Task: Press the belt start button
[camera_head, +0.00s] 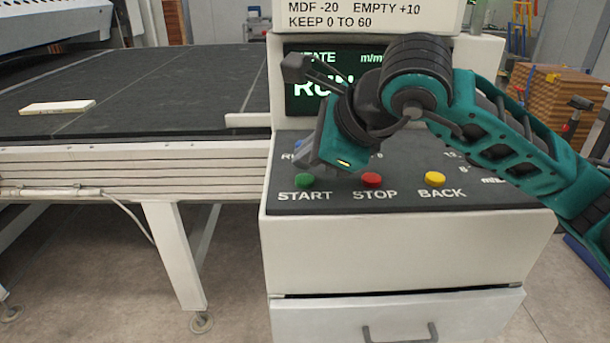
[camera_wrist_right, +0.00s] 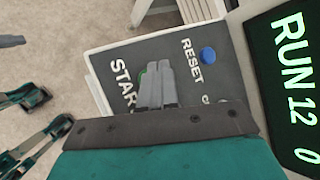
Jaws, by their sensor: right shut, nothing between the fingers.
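The green START button (camera_head: 304,181) is on the dark sloped top of the control console (camera_head: 400,240), at the left of its front row. In the right wrist view the green button (camera_wrist_right: 150,69) shows only partly, behind my fingertips. My right gripper (camera_head: 301,164) is shut and empty, with its grey fingers at the START button. The fingers (camera_wrist_right: 156,66) lie together over the button in the wrist view. I cannot tell whether they touch it. The display (camera_head: 300,95) reads RUN, partly hidden by my right arm; the wrist view shows RUN and 12.
The red STOP button (camera_head: 372,180) and yellow BACK button (camera_head: 435,179) are to the right of START. A blue RESET button (camera_wrist_right: 208,55) is behind it. The dark belt (camera_head: 150,85) at left carries a pale board (camera_head: 57,107). A drawer (camera_head: 400,320) is below.

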